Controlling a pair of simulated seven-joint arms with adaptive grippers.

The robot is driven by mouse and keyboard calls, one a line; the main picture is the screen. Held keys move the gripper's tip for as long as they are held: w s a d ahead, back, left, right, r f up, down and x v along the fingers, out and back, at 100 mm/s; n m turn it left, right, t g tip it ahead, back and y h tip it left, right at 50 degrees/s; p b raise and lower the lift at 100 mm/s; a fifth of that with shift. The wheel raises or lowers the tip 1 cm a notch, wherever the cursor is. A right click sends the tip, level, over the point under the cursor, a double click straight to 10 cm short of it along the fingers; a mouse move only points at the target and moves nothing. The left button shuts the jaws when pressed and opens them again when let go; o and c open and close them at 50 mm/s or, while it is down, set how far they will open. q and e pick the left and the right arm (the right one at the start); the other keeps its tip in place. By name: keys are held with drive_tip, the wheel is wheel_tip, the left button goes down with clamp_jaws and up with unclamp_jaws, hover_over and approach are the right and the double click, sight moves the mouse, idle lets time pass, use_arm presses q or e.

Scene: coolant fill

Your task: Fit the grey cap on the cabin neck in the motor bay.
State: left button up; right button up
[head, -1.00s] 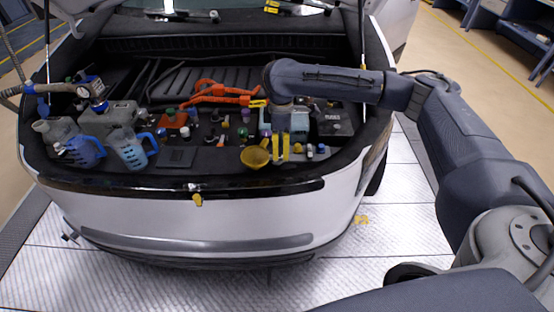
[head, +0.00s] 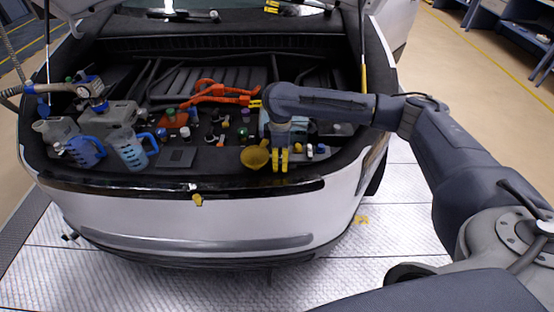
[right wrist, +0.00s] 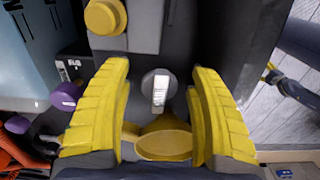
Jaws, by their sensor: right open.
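A round grey cap (right wrist: 150,84) with a pale raised bar across its top shows in the right wrist view, between my fingers and apart from both. My right gripper (right wrist: 160,118) is open around it, one yellow finger on each side. In the head view my right gripper (head: 280,162) points down over the front right of the motor bay (head: 230,180), just right of the yellow funnel. The grey cap cannot be made out there. Several necks and caps crowd the bay; I cannot tell which is the cabin neck. My left gripper is not in view.
The yellow funnel (head: 256,156) sits close left of my right gripper and also shows in the right wrist view (right wrist: 164,144). A purple cap (right wrist: 67,95) and a yellow cap (right wrist: 104,15) are nearby.

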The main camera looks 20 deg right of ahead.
drive_tip(key=shift+c, duration=0.5)
drive_tip(key=c, duration=1)
drive_tip(key=shift+r, duration=0.1)
